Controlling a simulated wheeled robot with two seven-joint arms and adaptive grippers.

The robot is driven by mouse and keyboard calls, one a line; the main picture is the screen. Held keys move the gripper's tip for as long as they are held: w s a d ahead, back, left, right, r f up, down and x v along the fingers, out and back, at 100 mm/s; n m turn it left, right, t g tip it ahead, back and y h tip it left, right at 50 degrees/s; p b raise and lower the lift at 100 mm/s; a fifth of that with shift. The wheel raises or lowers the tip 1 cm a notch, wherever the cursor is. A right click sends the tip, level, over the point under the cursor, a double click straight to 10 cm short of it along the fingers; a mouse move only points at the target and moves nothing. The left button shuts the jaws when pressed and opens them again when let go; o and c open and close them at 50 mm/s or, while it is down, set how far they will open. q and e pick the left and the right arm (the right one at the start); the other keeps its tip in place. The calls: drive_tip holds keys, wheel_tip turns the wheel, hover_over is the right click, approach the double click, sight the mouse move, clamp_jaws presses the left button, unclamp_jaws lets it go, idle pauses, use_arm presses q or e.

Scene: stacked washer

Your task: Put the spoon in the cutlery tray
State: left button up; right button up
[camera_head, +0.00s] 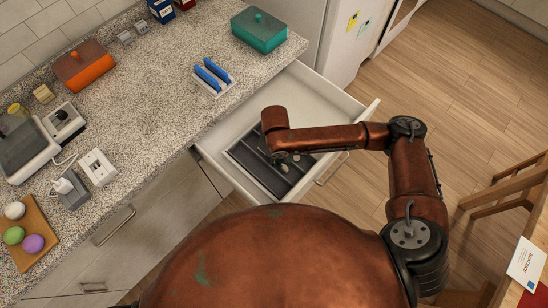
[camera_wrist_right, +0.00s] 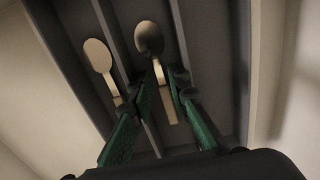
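The dark grey cutlery tray (camera_head: 258,173) lies in the open drawer, and its dividers show in the wrist view (camera_wrist_right: 73,58). Two pale spoons lie in it in the wrist view. One spoon (camera_wrist_right: 98,56) is in a compartment at the left. The other spoon (camera_wrist_right: 148,38) is in the neighbouring compartment, its bowl shadowed and its handle running down between my fingers. My right gripper (camera_head: 284,158) is low over the tray. Its green-padded fingers (camera_wrist_right: 156,92) are apart, one on each side of that handle, with gaps showing. My left gripper is not in view.
The white drawer (camera_head: 361,112) is pulled out below the speckled counter (camera_head: 150,110). On the counter are a blue-topped rack (camera_head: 213,78), a teal box (camera_head: 259,31), an orange box (camera_head: 84,66) and a board (camera_head: 38,238) with balls. A wooden chair (camera_head: 505,185) stands at the right.

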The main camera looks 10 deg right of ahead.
wheel_tip(320, 180, up, 12)
drive_tip(key=p, duration=0.3)
drive_tip(key=shift+f, duration=0.2)
drive_tip(key=shift+s+r+p, duration=0.1)
drive_tip(key=shift+p, duration=0.2)
